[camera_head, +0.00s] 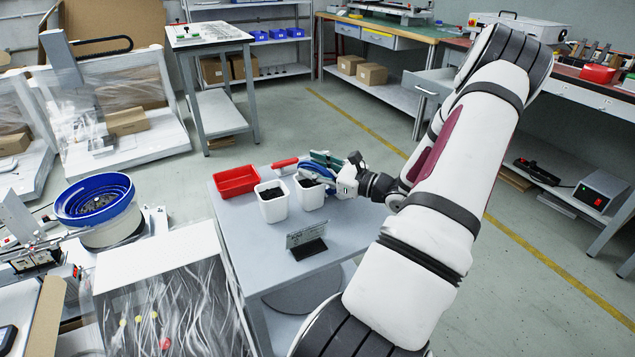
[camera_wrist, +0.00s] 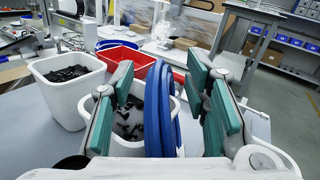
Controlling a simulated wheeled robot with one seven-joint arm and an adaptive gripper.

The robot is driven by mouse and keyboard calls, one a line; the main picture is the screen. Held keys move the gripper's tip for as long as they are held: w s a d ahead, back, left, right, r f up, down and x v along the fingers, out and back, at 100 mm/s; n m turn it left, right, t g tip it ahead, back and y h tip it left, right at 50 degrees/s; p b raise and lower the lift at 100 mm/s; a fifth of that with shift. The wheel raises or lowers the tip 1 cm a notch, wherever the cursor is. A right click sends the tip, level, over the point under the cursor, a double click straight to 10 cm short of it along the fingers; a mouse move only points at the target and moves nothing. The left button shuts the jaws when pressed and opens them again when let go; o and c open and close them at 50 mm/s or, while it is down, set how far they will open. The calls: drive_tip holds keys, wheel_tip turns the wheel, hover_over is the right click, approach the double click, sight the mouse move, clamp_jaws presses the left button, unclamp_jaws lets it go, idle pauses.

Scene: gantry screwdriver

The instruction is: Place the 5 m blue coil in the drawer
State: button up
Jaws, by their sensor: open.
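The blue coil (camera_wrist: 158,115) stands on edge between the teal pads of my gripper (camera_wrist: 162,82) in the wrist view. The pads are spread, with a gap at least on the right of the coil. In the head view my gripper (camera_head: 328,167) is over the right part of the small grey table, and the coil (camera_head: 312,169) shows only partly behind and beside it. The coil's lower part is hidden, so I cannot tell what it rests on. A pulled-out grey drawer (camera_head: 430,86) is under the bench at the back right.
The grey table (camera_head: 345,228) also carries two white bins (camera_head: 272,206) with dark parts, a red tray (camera_head: 237,181), a red-handled item (camera_head: 285,162) and a small dark stand (camera_head: 307,246). A blue round feeder (camera_head: 95,202) is at left. Open floor lies between table and benches.

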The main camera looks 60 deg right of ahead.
drive_tip(key=shift+c, duration=0.4)
clamp_jaws()
wheel_tip(320, 180, up, 10)
drive_tip(key=p, duration=0.4)
drive_tip(key=shift+p, duration=0.4)
drive_tip(key=shift+w, duration=0.1)
